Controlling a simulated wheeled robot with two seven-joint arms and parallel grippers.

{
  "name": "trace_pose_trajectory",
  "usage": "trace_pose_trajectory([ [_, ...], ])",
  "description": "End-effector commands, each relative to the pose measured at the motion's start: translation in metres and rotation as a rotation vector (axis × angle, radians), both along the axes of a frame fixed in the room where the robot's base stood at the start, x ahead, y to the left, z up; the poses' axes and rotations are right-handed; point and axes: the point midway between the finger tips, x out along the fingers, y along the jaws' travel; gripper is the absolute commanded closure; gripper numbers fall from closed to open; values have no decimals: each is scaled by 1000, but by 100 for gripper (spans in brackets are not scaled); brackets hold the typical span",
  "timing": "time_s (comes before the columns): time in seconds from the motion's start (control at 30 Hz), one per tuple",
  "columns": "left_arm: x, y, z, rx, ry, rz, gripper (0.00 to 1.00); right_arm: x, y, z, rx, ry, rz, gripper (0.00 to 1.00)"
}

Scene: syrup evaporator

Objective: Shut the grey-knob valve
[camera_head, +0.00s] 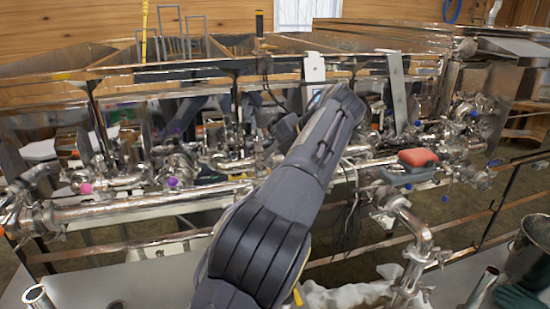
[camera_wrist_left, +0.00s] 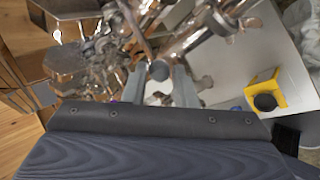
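The grey knob (camera_wrist_left: 159,70) shows in the left wrist view as a small round grey end on a metal valve handle. My left gripper (camera_wrist_left: 160,82) has its two light grey fingers on either side of the knob, near the tips. The fingers stand apart, and I cannot tell whether either one touches the knob. In the head view my left arm rises from the bottom middle to the evaporator's front piping. It hides the grey-knob valve there, and the fingertips do not show clearly. My right gripper is in neither view.
A long steel pipe (camera_head: 140,207) runs along the evaporator's front. Pink (camera_head: 86,188) and purple (camera_head: 173,182) knobs mark other valves on the left. A red and grey object (camera_head: 417,158) sits at the right. A yellow piece (camera_wrist_left: 266,92) shows in the wrist view.

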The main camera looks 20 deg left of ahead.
Motion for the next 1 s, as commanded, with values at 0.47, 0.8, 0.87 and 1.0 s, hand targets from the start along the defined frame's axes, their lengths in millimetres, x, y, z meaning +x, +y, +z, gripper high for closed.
trace_pose_trajectory([
  [0.47, -2, -10, 12, 1, -3, -2, 68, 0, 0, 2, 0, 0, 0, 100],
  [0.8, -11, -47, 51, 1, -1, -2, 68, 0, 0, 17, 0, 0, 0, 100],
  [0.87, -12, -51, 54, 1, 0, -2, 68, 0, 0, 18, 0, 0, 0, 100],
  [1.0, -13, -54, 56, 1, 2, -2, 68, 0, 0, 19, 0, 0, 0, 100],
])
